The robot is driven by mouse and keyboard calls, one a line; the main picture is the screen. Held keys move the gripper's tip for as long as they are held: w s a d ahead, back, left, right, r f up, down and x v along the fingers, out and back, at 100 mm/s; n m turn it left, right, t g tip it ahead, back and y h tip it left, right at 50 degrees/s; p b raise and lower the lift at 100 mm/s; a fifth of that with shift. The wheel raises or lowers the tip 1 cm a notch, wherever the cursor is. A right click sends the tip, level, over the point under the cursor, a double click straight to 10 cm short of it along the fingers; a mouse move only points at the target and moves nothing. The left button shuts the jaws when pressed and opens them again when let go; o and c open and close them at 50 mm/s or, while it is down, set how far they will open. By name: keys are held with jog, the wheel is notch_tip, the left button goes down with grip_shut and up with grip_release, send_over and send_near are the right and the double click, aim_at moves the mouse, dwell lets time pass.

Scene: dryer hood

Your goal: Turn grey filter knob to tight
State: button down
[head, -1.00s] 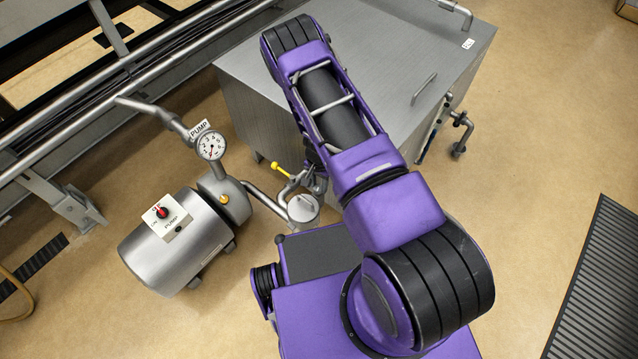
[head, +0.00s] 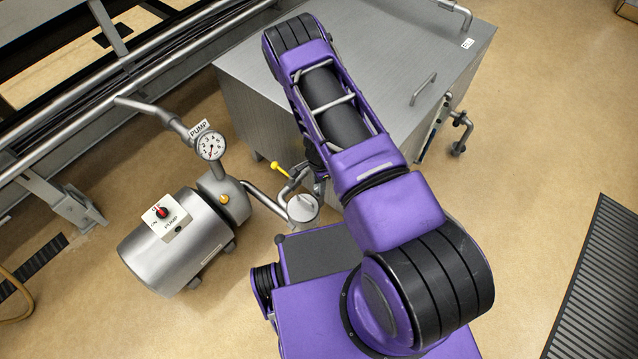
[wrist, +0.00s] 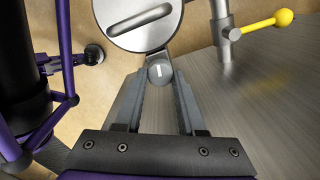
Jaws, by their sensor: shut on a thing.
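The grey filter knob (wrist: 159,72) is a small round knob with a short white mark on its face, at the edge of the round metal filter lid (wrist: 140,22) in the wrist view. My gripper (wrist: 158,80) is shut on the knob, one finger on each side of it. In the head view the filter lid (head: 302,208) shows left of my arm. The knob and my fingers cannot be made out there. No tight or loose lettering is readable.
A large metal cabinet (head: 400,50) stands behind.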

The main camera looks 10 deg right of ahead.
jog(key=m, duration=0.4)
jog(key=shift+m, duration=0.3)
jog(key=m, duration=0.3)
jog(key=shift+s+m, duration=0.1)
jog(key=shift+m, duration=0.3)
jog(key=m, duration=0.3)
jog(key=shift+m, duration=0.3)
jog(key=shift+s+a+m, duration=0.1)
jog(key=shift+m, duration=1.8)
jog(key=c, duration=0.5)
grip_release()
